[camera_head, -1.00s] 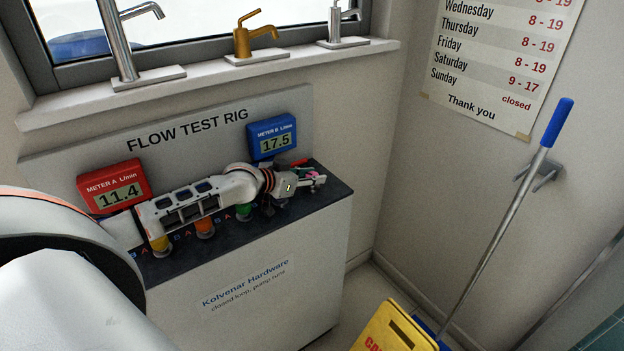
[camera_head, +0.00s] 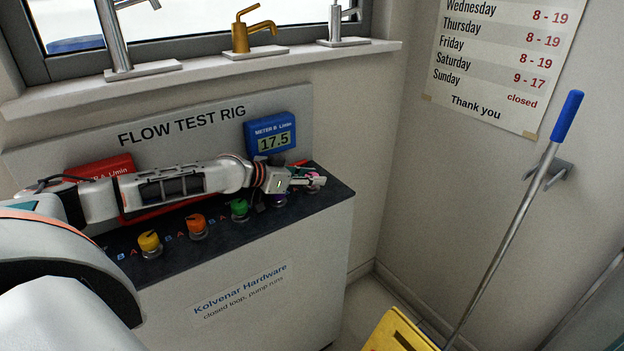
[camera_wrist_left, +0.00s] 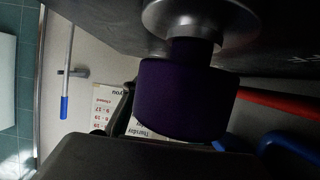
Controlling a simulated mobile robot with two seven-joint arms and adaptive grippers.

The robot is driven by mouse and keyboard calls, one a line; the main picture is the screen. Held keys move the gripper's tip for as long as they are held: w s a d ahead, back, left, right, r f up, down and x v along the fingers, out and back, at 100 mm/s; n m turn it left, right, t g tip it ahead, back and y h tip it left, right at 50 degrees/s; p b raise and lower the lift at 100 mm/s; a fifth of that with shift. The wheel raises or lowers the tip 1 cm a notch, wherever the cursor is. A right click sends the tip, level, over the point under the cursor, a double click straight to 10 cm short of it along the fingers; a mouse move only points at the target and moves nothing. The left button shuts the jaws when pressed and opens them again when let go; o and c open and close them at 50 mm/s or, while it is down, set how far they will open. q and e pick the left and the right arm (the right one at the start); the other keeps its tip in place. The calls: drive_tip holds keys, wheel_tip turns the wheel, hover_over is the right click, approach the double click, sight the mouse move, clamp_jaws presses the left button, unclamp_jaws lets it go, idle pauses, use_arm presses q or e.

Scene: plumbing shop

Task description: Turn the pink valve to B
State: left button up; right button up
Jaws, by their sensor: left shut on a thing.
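The blue meter B (camera_head: 271,137) reads 17.5. The red meter A (camera_head: 100,170) is mostly covered by my arm, so its number is hidden. In the left wrist view a purple knob (camera_wrist_left: 185,100) fills the middle, and the pink valve does not show. My right gripper is not in view.
Green (camera_head: 239,208), orange (camera_head: 196,224) and yellow (camera_head: 149,241) valves stand further left. A mop handle (camera_head: 510,226) and yellow wet-floor sign (camera_head: 398,333) are at the right.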

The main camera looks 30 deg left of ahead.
use_arm(q)
drive_tip(key=o, duration=1.1)
drive_tip(key=shift+r, duration=5.05)
